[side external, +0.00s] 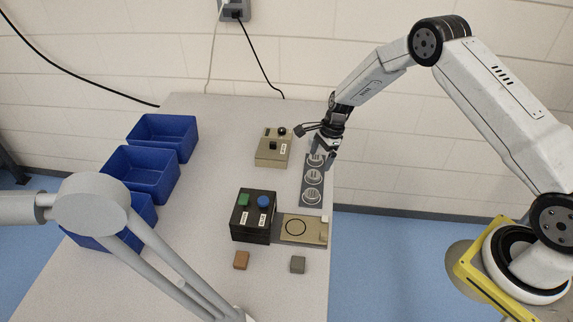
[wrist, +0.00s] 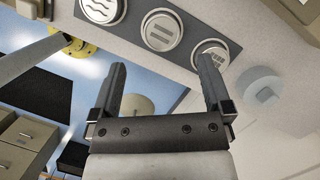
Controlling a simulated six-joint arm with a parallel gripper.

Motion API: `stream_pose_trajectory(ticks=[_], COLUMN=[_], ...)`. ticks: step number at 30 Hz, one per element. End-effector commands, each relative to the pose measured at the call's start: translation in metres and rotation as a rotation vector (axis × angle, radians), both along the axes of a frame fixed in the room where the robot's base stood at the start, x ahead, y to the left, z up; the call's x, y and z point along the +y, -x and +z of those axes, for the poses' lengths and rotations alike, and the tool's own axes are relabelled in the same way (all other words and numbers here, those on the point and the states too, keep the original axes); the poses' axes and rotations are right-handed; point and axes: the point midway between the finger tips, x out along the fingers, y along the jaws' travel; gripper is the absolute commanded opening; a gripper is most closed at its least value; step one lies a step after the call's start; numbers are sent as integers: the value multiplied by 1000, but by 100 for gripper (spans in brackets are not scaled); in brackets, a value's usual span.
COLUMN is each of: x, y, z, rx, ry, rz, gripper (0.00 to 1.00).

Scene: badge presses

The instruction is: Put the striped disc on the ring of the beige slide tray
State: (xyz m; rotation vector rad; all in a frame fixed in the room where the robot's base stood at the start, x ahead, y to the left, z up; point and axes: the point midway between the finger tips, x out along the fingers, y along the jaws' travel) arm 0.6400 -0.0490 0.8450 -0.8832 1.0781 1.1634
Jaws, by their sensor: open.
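The striped disc (wrist: 162,32), pale with two grey bars, is the middle of three discs on a dark grey strip (wrist: 187,22); the side view shows it mid-strip (side external: 313,179). A wavy-line disc (wrist: 103,8) and a disc with a grid-like mark (wrist: 210,52) flank it. My gripper (wrist: 162,66) is open and empty; its right finger overlaps the grid-marked disc in the wrist view. In the side view my gripper (side external: 325,157) is over the far end of the strip.
A black box (side external: 252,220) with green and blue buttons adjoins the tray's left side. A beige box (side external: 270,157) with a black knob stands left of the strip. Blue bins (side external: 160,140) line the left; brown (side external: 241,260) and grey (side external: 297,264) blocks lie in front.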

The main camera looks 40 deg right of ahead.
Motion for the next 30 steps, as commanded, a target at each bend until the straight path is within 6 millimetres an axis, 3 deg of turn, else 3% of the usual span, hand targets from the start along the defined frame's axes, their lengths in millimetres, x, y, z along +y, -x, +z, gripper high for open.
stream_pose_trajectory(ticks=[14,30], x=[4,16], y=[-1,-5], z=[-16,-60], rx=[1,0], ry=[0,0], rz=[1,1], gripper=[100,100])
